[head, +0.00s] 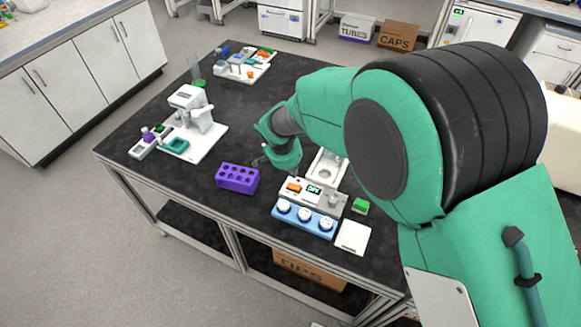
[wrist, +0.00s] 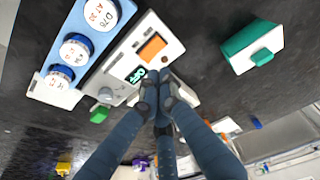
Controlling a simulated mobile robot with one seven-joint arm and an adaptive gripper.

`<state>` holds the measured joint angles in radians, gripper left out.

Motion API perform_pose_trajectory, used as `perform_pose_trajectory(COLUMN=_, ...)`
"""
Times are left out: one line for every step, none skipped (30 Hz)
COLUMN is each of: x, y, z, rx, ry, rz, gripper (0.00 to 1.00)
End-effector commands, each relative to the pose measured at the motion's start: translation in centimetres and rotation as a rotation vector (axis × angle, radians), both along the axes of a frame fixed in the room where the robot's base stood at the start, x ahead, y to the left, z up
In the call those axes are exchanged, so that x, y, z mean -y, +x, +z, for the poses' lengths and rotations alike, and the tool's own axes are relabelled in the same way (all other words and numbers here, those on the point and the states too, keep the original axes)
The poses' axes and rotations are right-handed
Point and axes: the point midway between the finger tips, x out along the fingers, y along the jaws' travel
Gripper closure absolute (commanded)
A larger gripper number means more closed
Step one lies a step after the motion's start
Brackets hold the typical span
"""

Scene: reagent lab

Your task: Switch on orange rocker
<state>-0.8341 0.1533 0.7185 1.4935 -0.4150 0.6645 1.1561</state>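The orange rocker (head: 293,187) is on the left part of a white device panel (head: 328,201), beside a small dark display with green characters (head: 314,189). It also shows in the wrist view (wrist: 152,46), with the lit display (wrist: 137,76) below it. The display seems to read OFF. My gripper (wrist: 160,76) has its dark fingertips together with nothing between them. In the wrist view the tips appear just below the rocker, next to the display. Whether they touch the panel cannot be told. In the head view my wrist is behind and left of the device, fingers mostly hidden.
A blue tray with three white-capped jars (head: 306,226) stands in front of the panel. A purple rack (head: 237,179) is at its left, a green block (head: 360,206) at its right. A teal box (wrist: 252,46) shows in the wrist view. Bare table lies left of the rack.

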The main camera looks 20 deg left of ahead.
Motion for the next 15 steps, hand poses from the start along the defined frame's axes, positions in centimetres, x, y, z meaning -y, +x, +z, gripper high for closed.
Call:
perform_pose_trajectory(x=0.1, y=0.2, z=-1.0, rx=-0.001, ry=-0.001, rz=0.000, gripper=1.00)
perform_pose_trajectory(x=0.1, y=0.4, z=-1.4, rx=-0.001, ry=0.000, rz=-0.001, gripper=1.00)
perform_pose_trajectory(x=0.1, y=0.5, z=-2.0, rx=0.000, ry=0.000, rz=-0.001, gripper=1.00)
perform_pose_trajectory(x=0.2, y=0.5, z=-2.4, rx=0.000, ry=0.000, rz=-0.001, gripper=1.00)
perform_pose_trajectory(x=0.2, y=0.5, z=-2.8, rx=0.000, ry=0.000, rz=-0.001, gripper=1.00)
perform_pose_trajectory(x=0.3, y=0.5, z=-3.3, rx=0.000, ry=0.000, rz=-0.001, gripper=1.00)
perform_pose_trajectory(x=0.4, y=0.4, z=-3.6, rx=0.000, ry=0.001, rz=0.000, gripper=1.00)
perform_pose_trajectory(x=0.4, y=0.4, z=-3.9, rx=0.000, ry=0.001, rz=0.000, gripper=1.00)
perform_pose_trajectory(x=0.5, y=0.4, z=-4.3, rx=0.000, ry=0.000, rz=0.000, gripper=1.00)
perform_pose_trajectory(x=0.6, y=0.4, z=-4.5, rx=0.000, ry=0.000, rz=0.000, gripper=1.00)
perform_pose_trajectory(x=0.6, y=0.4, z=-4.7, rx=0.000, ry=0.000, rz=0.000, gripper=1.00)
perform_pose_trajectory(x=0.6, y=0.4, z=-5.0, rx=-0.001, ry=0.000, rz=0.000, gripper=1.00)
perform_pose_trajectory(x=0.7, y=0.4, z=-5.1, rx=-0.001, ry=0.000, rz=0.000, gripper=1.00)
perform_pose_trajectory(x=0.7, y=0.4, z=-5.2, rx=0.000, ry=0.000, rz=0.000, gripper=1.00)
perform_pose_trajectory(x=0.7, y=0.4, z=-5.3, rx=0.000, ry=0.001, rz=0.000, gripper=1.00)
